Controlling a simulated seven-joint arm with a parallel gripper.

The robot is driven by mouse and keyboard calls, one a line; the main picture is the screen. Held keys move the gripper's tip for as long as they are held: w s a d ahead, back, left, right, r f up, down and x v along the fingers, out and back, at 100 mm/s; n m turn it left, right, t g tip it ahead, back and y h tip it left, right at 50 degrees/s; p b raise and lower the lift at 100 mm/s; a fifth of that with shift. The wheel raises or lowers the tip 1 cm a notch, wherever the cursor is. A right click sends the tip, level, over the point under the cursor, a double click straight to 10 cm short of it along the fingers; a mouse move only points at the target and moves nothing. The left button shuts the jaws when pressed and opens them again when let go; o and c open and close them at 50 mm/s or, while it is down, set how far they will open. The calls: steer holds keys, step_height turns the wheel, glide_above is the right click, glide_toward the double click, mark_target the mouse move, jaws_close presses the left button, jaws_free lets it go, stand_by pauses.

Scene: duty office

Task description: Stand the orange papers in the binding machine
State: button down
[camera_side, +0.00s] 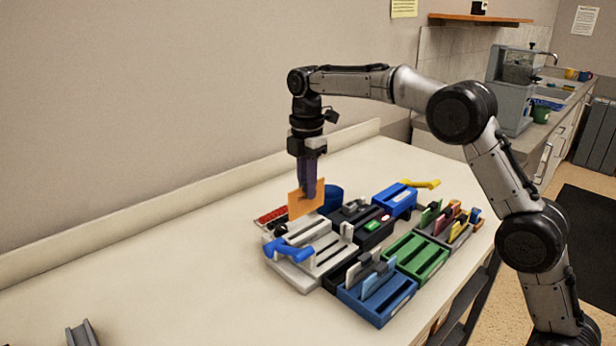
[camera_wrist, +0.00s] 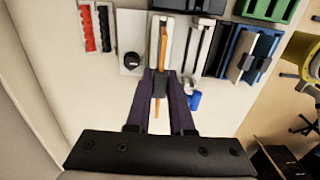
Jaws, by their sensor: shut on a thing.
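My gripper (camera_side: 308,193) is shut on the orange papers (camera_side: 298,206), holding them upright. In the wrist view the papers (camera_wrist: 163,42) show as a thin edge-on strip between the dark fingers (camera_wrist: 161,88). The pale binding machine (camera_side: 296,276) with a blue handle (camera_side: 288,250) lies just below and in front of the papers in the side view. In the wrist view the papers line up over a pale slotted part of the machine (camera_wrist: 154,30). I cannot tell whether their lower edge touches it.
A red comb strip (camera_side: 271,215) lies left of the papers. To the right stand a blue holder (camera_side: 395,200) with a yellow handle, a green slotted tray (camera_side: 420,262) and a blue tray (camera_side: 380,310) with grey and blue cards. The table's left side is mostly clear.

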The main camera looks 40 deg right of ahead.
mark_target(307, 212)
steer(key=shift+f, duration=3.55)
steer(key=c, duration=0.7)
jaws_free()
steer(key=shift+r, duration=4.5)
